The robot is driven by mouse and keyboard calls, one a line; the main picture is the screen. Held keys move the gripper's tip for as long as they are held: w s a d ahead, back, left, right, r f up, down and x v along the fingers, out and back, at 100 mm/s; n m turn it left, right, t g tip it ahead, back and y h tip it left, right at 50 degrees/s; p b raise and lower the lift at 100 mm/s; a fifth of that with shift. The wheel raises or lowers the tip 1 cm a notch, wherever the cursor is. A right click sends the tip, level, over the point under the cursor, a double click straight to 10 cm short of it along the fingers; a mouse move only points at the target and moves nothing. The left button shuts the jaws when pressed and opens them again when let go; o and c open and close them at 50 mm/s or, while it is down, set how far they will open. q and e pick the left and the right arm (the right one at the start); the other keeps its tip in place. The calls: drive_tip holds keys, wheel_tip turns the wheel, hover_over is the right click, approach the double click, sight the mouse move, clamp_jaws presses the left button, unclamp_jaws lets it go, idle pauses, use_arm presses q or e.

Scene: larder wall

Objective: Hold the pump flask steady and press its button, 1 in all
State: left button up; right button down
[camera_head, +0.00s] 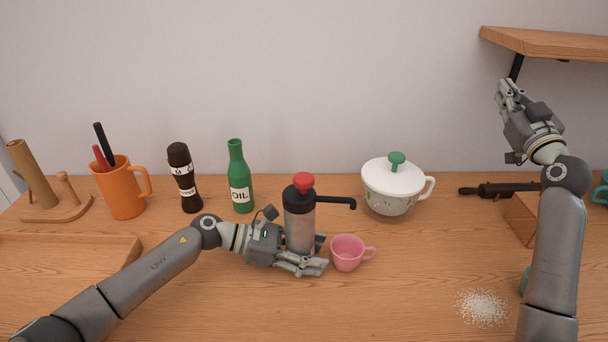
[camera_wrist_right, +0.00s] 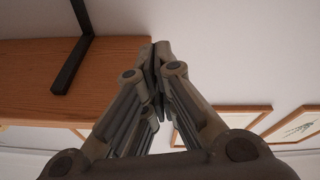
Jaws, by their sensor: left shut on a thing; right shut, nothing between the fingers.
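The pump flask (camera_head: 299,228) stands upright on the counter, with a grey body, a black top and a black spout pointing right. Its red button (camera_head: 303,181) sits on top with nothing touching it. My left gripper (camera_head: 318,254) is shut on the flask's lower body from the left and hides part of it. A pink cup (camera_head: 347,253) stands just right of the flask, below the spout. My right gripper (camera_head: 504,88) is raised at the upper right, far from the flask. In the right wrist view the right gripper (camera_wrist_right: 154,55) is shut and empty, pointing up near the wall.
A white lidded pot (camera_head: 390,190), a green oil bottle (camera_head: 239,180), a dark mill (camera_head: 183,180) and an orange utensil mug (camera_head: 121,190) stand behind. A wooden shelf (camera_head: 550,43) is near my right gripper. White grains (camera_head: 483,307) lie front right. The space above the flask is clear.

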drive_tip(key=w+a+r+n+g+y, duration=0.1)
drive_tip(key=a+r+n+y, duration=0.25)
drive_tip(key=a, duration=0.45)
drive_tip(key=a+r+n+g+y, duration=0.1)
drive_tip(key=a+r+n+y, duration=0.2)
drive_tip(key=a, duration=0.5)
drive_tip(key=n+g, duration=0.8)
drive_tip(key=g, duration=0.4)
hover_over(299, 178)
wheel_tip(299, 178, down, 3)
drive_tip(key=shift+s+r+h, duration=0.1)
drive_tip(key=shift+r+h, duration=0.05)
drive_tip(key=shift+h, duration=0.1)
drive_tip(key=shift+f, duration=4.35)
drive_tip(key=shift+f, duration=0.15)
drive_tip(key=shift+f, duration=0.3)
